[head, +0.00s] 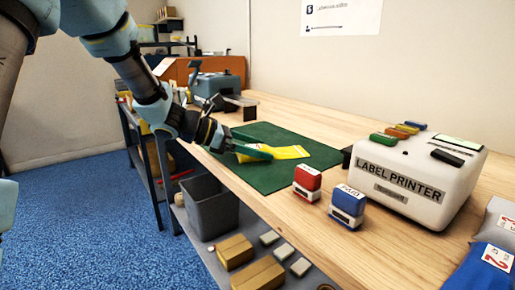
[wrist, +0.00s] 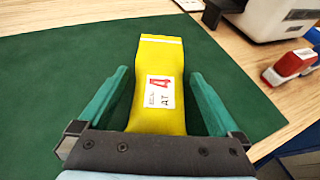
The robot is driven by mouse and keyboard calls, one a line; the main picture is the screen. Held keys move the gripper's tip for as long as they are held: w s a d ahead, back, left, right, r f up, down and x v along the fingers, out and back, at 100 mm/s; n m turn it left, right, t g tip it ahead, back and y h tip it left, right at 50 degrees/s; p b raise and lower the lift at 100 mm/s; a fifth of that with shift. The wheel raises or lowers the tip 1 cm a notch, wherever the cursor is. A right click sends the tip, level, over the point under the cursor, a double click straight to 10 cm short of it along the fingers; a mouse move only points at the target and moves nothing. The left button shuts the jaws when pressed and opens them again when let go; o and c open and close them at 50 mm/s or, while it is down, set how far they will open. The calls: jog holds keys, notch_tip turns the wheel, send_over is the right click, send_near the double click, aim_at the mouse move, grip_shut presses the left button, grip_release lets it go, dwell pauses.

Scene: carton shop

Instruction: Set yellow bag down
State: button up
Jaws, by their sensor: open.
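The yellow bag (head: 287,153) lies flat on the dark green mat (head: 262,179) on the workbench. In the wrist view the yellow bag (wrist: 158,80) shows a white label with a red 4. My gripper (head: 258,147) is at the bag's near end, low over the mat. In the wrist view its two green fingers (wrist: 158,85) stand apart, one on each side of the bag, with gaps visible at the far end. The bag's near end is hidden by my gripper's body.
A red stamp (head: 307,183) and a blue stamp (head: 347,205) stand right of the mat, beside the white label printer (head: 415,178). A blue bag (head: 485,270) lies at the right edge. A grey bin (head: 209,205) and cartons are below. The mat's far part is clear.

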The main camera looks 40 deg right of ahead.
jog(key=v, duration=1.2)
jog(key=shift+r, duration=0.2)
jog(key=a+f+m+t+y, duration=0.2)
jog(key=a+f+m+y, duration=0.2)
jog(key=a, duration=0.8)
jog(key=a+f+m+t+y, duration=0.3)
jog(key=a+f+m+y, duration=0.1)
jog(key=a, duration=0.9)
jog(key=s+a+f+m+t+y, duration=0.1)
jog(key=a+f+m+y, duration=0.3)
jog(key=a, duration=0.8)
jog(key=shift+a+f+m+t, duration=0.15)
jog(key=shift+f+m+t, duration=0.65)
jog(key=shift+m, duration=0.2)
jog(key=shift+s, duration=0.1)
